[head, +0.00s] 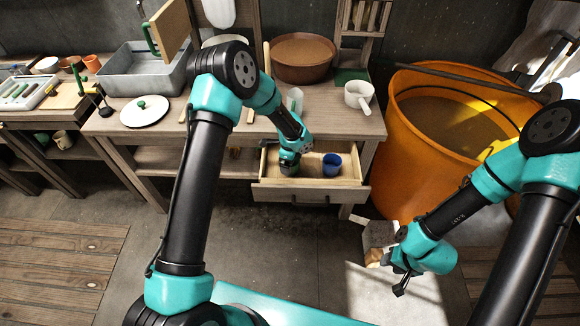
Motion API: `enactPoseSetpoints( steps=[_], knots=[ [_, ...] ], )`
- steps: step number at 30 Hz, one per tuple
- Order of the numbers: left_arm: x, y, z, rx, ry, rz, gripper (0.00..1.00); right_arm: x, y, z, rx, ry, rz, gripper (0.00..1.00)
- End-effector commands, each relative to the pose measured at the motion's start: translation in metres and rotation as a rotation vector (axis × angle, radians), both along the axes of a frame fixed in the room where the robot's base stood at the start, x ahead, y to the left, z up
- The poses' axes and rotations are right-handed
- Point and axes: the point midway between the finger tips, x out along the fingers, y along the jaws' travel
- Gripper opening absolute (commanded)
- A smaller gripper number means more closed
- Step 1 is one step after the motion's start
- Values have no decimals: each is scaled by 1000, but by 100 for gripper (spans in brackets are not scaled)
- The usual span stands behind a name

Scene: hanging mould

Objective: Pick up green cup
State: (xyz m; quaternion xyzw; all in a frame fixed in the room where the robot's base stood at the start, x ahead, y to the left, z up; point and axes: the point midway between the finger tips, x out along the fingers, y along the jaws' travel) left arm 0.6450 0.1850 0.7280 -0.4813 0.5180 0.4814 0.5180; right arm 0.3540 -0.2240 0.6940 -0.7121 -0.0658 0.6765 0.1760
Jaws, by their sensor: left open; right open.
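A wooden drawer (310,190) is pulled out under the middle table. A dark green cup-like shape (288,170) is in its left part, mostly hidden by my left gripper (289,160). That gripper reaches down into the drawer and is open. I cannot tell whether its fingers are around the shape or touching it. A blue cup (332,164) stands in the drawer just to the right. A small green object (41,137), perhaps another cup, is on the lower shelf of the left table. My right gripper (391,273) is open and empty, low at the right over the floor.
The middle table (230,125) holds a grey basin (140,80), a white lid (145,111), a brown bowl (304,58) and a white pot (359,96). A large orange tub (400,150) stands right of the drawer. The floor before the drawer is clear.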

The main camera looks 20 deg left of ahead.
Motion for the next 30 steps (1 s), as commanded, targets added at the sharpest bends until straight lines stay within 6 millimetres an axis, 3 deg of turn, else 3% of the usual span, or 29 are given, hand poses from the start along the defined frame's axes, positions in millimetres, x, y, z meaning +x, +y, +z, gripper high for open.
enactPoseSetpoints(
  steps=[3, 19, 30],
  knots=[
    [0, 0, 0, 0, 0, 0, 99, 0, 0, 0, 0, 0, 0, 43],
    [0, 0, 0, 0, 0, 0, 48, 0, 0, 0, 0, 0, 0, 43],
    [1, 0, 8, 0, -3, 1, 47, 0, 0, 0, 0, 0, 0, 43]
  ],
)
